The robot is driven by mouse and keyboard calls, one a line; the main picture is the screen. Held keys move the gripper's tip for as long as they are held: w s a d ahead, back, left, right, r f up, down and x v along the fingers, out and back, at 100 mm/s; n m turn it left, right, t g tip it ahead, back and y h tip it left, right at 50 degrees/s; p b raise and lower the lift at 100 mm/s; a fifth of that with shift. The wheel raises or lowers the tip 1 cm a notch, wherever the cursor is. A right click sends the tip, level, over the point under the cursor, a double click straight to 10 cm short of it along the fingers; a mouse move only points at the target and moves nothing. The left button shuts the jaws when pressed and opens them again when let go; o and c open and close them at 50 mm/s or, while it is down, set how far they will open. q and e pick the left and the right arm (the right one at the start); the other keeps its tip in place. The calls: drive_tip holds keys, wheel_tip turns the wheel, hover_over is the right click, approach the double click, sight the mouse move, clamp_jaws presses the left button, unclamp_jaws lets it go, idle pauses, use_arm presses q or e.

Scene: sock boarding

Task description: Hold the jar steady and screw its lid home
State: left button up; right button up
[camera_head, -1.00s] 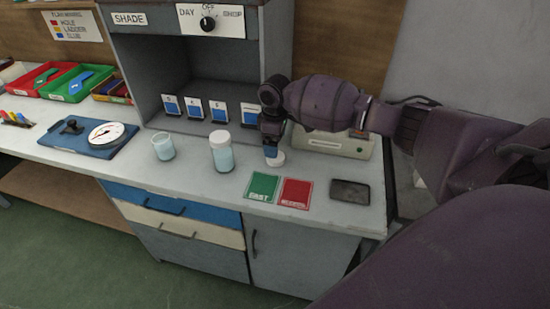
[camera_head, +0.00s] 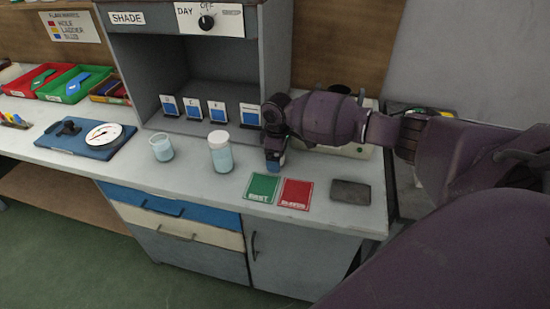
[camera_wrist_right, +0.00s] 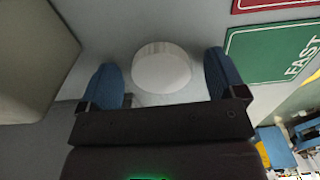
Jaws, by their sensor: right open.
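The jar (camera_head: 221,155) stands upright on the counter, pale blue inside, with a white top; I cannot tell whether that top is a cap or a bare neck. A round white lid-like piece (camera_wrist_right: 162,68) lies on the counter in the right wrist view. My right gripper (camera_head: 273,166) points down over that spot, right of the jar, hiding the piece in the head view. In the wrist view its blue fingers (camera_wrist_right: 160,72) are open, one on each side of the white piece, with gaps showing. My left gripper is not in view.
A beaker (camera_head: 162,148) of pale blue liquid stands left of the jar. A green card (camera_head: 262,188), a red card (camera_head: 296,194) and a dark pad (camera_head: 350,195) lie along the front. Small labelled stands (camera_head: 217,111) and a pale box (camera_head: 350,150) are behind.

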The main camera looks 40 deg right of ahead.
drive_tip(key=c, duration=1)
drive_tip(key=shift+r, duration=0.1)
wheel_tip(320, 180, up, 7)
drive_tip(key=shift+w+r+p, duration=0.1)
drive_tip(key=shift+p, duration=0.65)
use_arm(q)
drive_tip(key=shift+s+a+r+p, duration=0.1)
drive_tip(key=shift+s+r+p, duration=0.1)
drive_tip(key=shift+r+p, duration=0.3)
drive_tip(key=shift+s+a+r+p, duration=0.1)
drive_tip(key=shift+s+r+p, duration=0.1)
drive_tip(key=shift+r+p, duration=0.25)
use_arm(e)
wheel_tip(320, 180, up, 13)
drive_tip(key=shift+f, duration=0.2)
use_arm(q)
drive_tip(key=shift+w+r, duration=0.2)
